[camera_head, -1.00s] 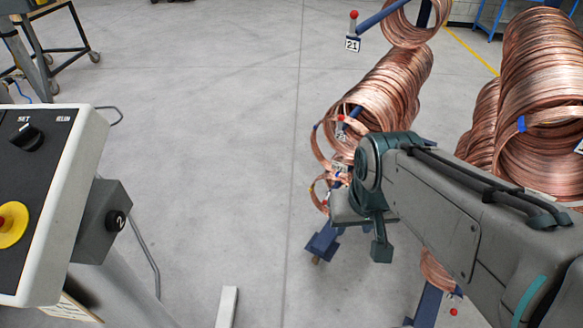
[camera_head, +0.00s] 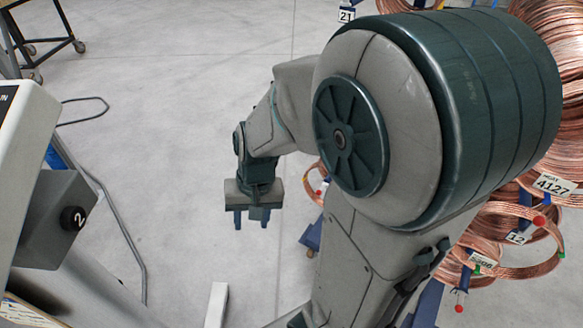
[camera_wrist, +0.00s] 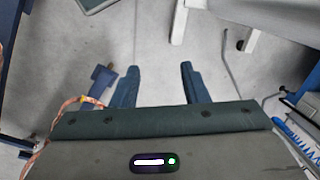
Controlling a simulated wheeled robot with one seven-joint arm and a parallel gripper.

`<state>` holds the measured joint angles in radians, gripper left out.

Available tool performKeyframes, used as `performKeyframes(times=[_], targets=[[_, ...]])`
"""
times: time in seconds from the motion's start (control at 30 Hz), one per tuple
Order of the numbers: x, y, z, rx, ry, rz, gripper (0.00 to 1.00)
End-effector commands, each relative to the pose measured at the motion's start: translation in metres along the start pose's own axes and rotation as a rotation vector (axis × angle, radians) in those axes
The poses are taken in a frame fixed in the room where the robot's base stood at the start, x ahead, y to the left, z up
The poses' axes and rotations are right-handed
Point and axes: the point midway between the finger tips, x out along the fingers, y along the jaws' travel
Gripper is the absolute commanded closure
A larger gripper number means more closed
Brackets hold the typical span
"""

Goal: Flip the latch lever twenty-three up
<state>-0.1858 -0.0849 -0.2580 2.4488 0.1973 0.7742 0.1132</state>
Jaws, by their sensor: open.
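I cannot make out a lever tagged 23 in either current view; my own arm covers much of the rack in the head view. A red ball tip (camera_head: 318,192) shows by a thin copper loop just left of my arm, its tag unreadable. My gripper (camera_head: 248,218) points down over bare floor, left of that loop. It is open and empty; its two fingers stand apart in the wrist view (camera_wrist: 159,70). A copper loop (camera_wrist: 82,100) and a blue bar end (camera_wrist: 103,79) show left of the fingers there.
A tag 21 (camera_head: 346,15) is at the top. Copper coils (camera_head: 548,65) with tags 4127 (camera_head: 556,185) and 12 (camera_head: 516,238) crowd the right. A control box (camera_head: 45,220) stands at left. The floor between is clear.

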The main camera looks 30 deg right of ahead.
Motion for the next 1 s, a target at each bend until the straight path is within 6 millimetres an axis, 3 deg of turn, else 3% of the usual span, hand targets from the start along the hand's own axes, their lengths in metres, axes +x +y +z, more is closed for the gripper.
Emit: performKeyframes(times=[0.03,0.27,0.5,0.8,1.0], targets=[[0.035,0.004,-0.005,0.047,-0.037,0.01,0.59],[0.136,0.03,-0.025,0.283,-0.116,0.088,0.59],[0.233,0.078,-0.042,0.512,-0.109,0.251,0.59],[0.323,0.158,-0.065,0.729,0.05,0.521,0.59],[0.354,0.212,-0.09,0.807,0.248,0.706,0.59]])
